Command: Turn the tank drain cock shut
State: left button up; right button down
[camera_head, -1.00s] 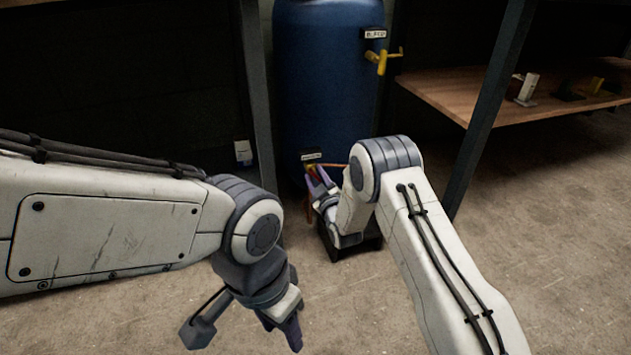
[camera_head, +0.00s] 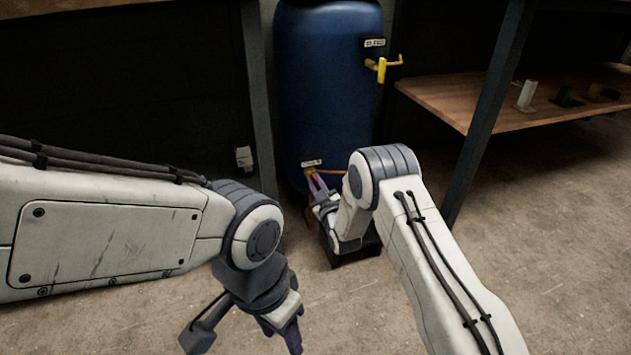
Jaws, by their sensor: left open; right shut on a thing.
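A blue tank (camera_head: 325,90) stands upright at the back centre. Low on its front, under a small white label (camera_head: 311,163), is the drain cock (camera_head: 310,174), of which only a little orange and yellow shows. My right gripper (camera_head: 314,184) is at the drain cock and shut on it; its fingers and wrist hide most of the cock, so the handle's angle cannot be told. My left gripper (camera_head: 245,330) hangs low at the front, open and empty, well away from the tank.
A yellow valve (camera_head: 382,66) with its own label sits higher on the tank's right side. A black box-like base (camera_head: 355,250) is on the floor below my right wrist. Dark posts flank the tank, and a wooden shelf (camera_head: 470,98) holds small items at right.

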jog(key=m+p, duration=0.2)
jog(key=m, duration=0.2)
jog(key=shift+f+m, duration=0.1)
jog(key=shift+m, duration=0.5)
jog(key=shift+s, duration=0.1)
jog(key=c, duration=0.9)
grip_release()
